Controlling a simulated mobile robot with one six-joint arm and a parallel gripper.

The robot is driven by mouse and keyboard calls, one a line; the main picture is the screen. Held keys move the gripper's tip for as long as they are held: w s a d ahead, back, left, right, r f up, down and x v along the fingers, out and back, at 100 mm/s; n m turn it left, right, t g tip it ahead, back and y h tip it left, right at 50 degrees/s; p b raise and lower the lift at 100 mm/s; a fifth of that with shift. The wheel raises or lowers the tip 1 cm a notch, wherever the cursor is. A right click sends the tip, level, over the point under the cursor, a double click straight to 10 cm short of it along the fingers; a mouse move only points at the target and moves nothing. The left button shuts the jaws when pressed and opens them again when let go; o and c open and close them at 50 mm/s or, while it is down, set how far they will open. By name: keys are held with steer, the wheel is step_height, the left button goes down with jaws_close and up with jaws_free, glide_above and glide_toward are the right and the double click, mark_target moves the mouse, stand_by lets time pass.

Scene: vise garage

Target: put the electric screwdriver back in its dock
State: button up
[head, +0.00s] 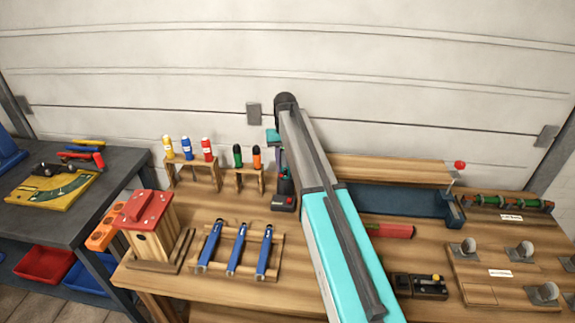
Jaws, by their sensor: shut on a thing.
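My arm reaches up and away over the bench, and its wrist bends down at the far end. My gripper (282,165) points down there, partly hidden by the arm, and is shut on a dark upright thing, which looks like the electric screwdriver (285,185). Right under it is a small black base with a red spot (283,203), perhaps the dock. I cannot tell whether the screwdriver is seated in it or just above it.
Close left of the gripper stands a wooden rack (249,182) with green and orange bottles. Another rack (192,185) holds several coloured bottles. Blue clamps (237,250) lie in front. A birdhouse (146,222) stands left. A black block (418,285) and blue vise (400,201) are right.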

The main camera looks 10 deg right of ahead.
steer(key=o, duration=1.5)
steer(key=shift+w, duration=0.1)
steer(key=shift+r, duration=0.2)
steer(key=shift+r+p, duration=1.9)
steer(key=shift+r, duration=1.4)
